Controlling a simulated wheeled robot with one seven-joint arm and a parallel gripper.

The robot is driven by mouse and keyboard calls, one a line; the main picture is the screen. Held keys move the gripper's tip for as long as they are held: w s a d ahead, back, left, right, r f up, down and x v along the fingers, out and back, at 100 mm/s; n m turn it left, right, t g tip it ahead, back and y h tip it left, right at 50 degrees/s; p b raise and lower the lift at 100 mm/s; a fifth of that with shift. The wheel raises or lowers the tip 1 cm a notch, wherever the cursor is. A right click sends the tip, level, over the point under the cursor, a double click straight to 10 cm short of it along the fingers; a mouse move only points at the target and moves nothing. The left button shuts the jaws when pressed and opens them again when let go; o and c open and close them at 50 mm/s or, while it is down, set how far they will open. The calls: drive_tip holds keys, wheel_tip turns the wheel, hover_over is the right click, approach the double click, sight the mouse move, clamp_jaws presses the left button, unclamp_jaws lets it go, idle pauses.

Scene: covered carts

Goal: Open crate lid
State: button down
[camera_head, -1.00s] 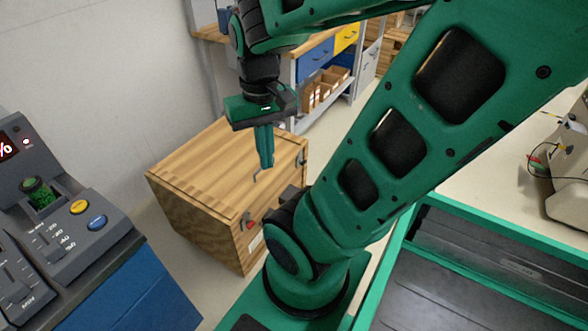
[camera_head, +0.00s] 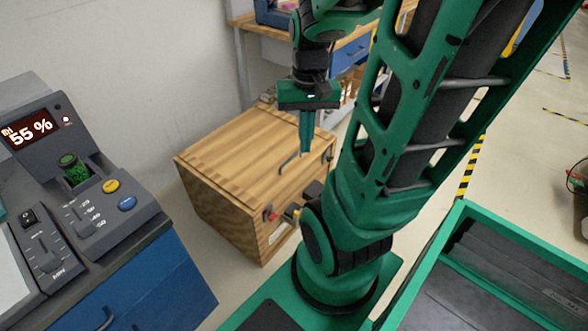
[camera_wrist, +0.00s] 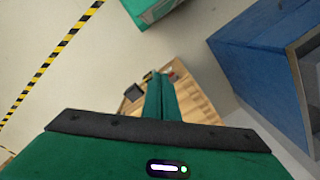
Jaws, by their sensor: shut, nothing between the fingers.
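The wooden crate (camera_head: 235,155) stands on the floor in the middle of the head view, its plank lid lying flat and closed. A thin grey handle (camera_head: 288,163) sticks up near the lid's front edge. A red piece (camera_head: 268,212) and a yellowish piece (camera_head: 292,212) sit on the front face, partly behind my arm. My gripper (camera_head: 306,150) points down over the right part of the lid, shut and empty, close to the handle; I cannot tell whether it touches. In the wrist view the shut fingers (camera_wrist: 160,98) hide part of the crate (camera_wrist: 198,103).
A grey console (camera_head: 75,190) with a display reading 55 % stands on a blue cabinet (camera_head: 150,285) at left. A workbench (camera_head: 250,25) stands behind the crate.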

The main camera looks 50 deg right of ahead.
drive_tip(key=w+d+f+m+y, duration=0.1)
drive_tip(key=w+d+f+m, duration=0.15)
drive_tip(key=f, duration=0.25)
drive_tip(key=w+d+f+m+y, duration=0.1)
drive_tip(key=w+d+f+m, duration=0.15)
drive_tip(key=w+f, duration=0.2)
drive_tip(key=m+t+h, duration=0.1)
drive_tip(key=m+t, duration=1.3)
drive_tip(key=m, duration=0.8)
approach(296, 172)
wheel_tip(296, 172, up, 3)
drive_tip(key=x, duration=1)
drive_tip(key=shift+w, duration=0.15)
